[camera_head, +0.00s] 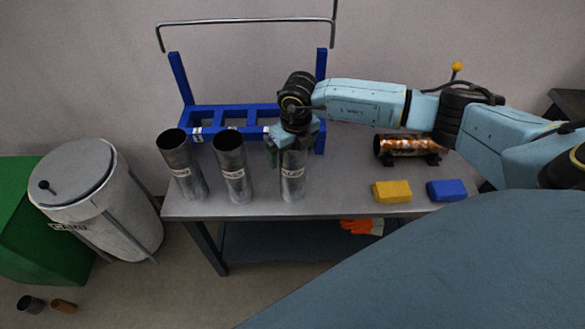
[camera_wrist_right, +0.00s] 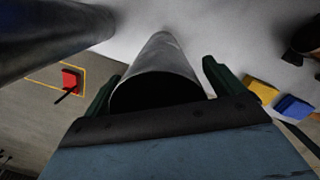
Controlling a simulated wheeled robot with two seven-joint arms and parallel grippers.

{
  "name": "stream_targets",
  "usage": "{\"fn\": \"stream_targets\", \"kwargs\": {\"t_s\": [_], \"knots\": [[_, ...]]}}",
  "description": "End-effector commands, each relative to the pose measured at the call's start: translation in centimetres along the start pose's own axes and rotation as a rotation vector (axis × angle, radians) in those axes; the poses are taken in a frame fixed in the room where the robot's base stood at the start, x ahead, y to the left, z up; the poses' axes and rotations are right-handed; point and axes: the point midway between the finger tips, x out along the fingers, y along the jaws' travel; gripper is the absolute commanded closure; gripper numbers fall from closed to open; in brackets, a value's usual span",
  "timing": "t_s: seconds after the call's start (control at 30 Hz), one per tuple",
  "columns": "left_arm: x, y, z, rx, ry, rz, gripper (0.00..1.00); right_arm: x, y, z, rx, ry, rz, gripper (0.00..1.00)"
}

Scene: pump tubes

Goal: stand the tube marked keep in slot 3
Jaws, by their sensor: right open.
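Three grey metal tubes stand upright near the table's front edge: a left tube (camera_head: 183,167), a middle tube (camera_head: 234,170) and a right tube (camera_head: 292,178). Each has a pale label, too small to read surely, so I cannot tell which says keep. A blue rack (camera_head: 258,112) with square openings stands behind them, with small white tags; their numbers are unreadable. My right gripper (camera_head: 288,150) is open at the top of the right tube. In the right wrist view, its green fingers (camera_wrist_right: 160,78) stand on either side of that tube (camera_wrist_right: 158,62), apart from it. My left gripper is out of view.
A corroded tube (camera_head: 404,146) lies on a dark cradle at the table's right. A yellow block (camera_head: 392,191) and a blue block (camera_head: 446,190) lie in front of it. A lidded grey bin (camera_head: 118,212) stands left of the table (camera_head: 335,203). The neighbouring middle tube is close to my gripper.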

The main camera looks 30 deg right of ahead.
Motion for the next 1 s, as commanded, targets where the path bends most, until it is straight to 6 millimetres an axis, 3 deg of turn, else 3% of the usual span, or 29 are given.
{"fn": "stream_targets", "kwargs": {"t_s": [0.13, 0.77, 1.0], "knots": [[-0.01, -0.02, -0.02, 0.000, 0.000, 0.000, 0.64, -0.03, 0.00, 0.00, 0.000, 0.000, 0.000, 0.09], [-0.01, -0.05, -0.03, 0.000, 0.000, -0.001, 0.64, -0.10, -0.01, 0.03, 0.000, -0.001, 0.000, 0.92], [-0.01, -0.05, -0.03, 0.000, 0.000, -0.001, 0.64, -0.30, 0.00, 0.16, 0.000, -0.004, 0.001, 0.93]]}}
